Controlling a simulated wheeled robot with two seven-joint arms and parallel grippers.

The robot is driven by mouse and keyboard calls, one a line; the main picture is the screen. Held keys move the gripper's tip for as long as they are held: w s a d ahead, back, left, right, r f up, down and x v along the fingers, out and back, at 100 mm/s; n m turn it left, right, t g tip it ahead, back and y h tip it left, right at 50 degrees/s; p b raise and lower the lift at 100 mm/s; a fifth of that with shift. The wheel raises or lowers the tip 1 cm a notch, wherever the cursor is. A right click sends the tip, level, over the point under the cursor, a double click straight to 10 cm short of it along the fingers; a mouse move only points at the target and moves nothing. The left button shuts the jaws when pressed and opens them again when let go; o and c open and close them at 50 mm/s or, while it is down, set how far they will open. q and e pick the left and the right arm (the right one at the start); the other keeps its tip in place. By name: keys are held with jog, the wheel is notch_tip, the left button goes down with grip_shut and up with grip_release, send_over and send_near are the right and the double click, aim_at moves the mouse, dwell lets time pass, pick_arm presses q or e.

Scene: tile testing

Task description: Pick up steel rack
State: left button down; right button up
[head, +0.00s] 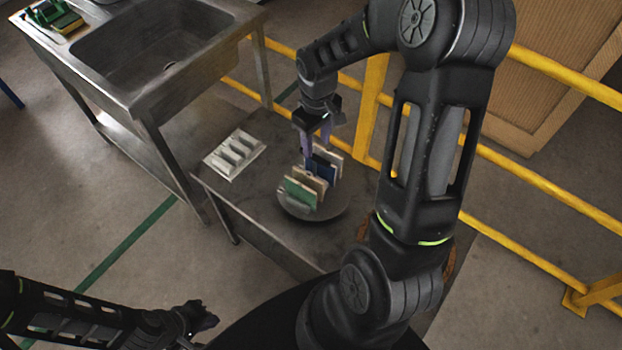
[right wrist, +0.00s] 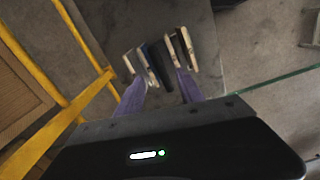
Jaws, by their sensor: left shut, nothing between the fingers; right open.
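A dark round plate (head: 335,212) stands on the low table, with several upright tiles in it: a green tile (head: 299,193), pale tiles and a blue tile (head: 322,168). Whatever rack holds the tiles upright is mostly hidden by them, so I cannot make out its steel. My right gripper (head: 317,147) points down over the back of the tile row, open. My left gripper (head: 203,318) is shut and empty at the lower left, far from the table.
A light ridged holder (head: 235,154) lies on the low table (head: 258,215), left of the plate. A steel sink (head: 150,45) stands at upper left, with a green rack (head: 54,17) on its edge. Yellow railings (head: 545,185) run behind the table on the right.

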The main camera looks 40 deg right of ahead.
aim_at(315, 155)
jog(key=shift+f, duration=1.35)
jog(key=shift+f+p, duration=0.1)
jog(key=shift+p, duration=0.2)
jog(key=shift+a+f, duration=0.1)
jog(key=shift+f, duration=0.25)
notch_tip(315, 155, down, 4)
jog(key=shift+w+f+p, duration=0.1)
jog(key=shift+f+p, duration=0.1)
jog(key=shift+p, duration=0.5)
jog(key=shift+a, duration=0.1)
jog(key=shift+c, duration=0.4)
grip_shut()
jog(key=shift+r, duration=0.1)
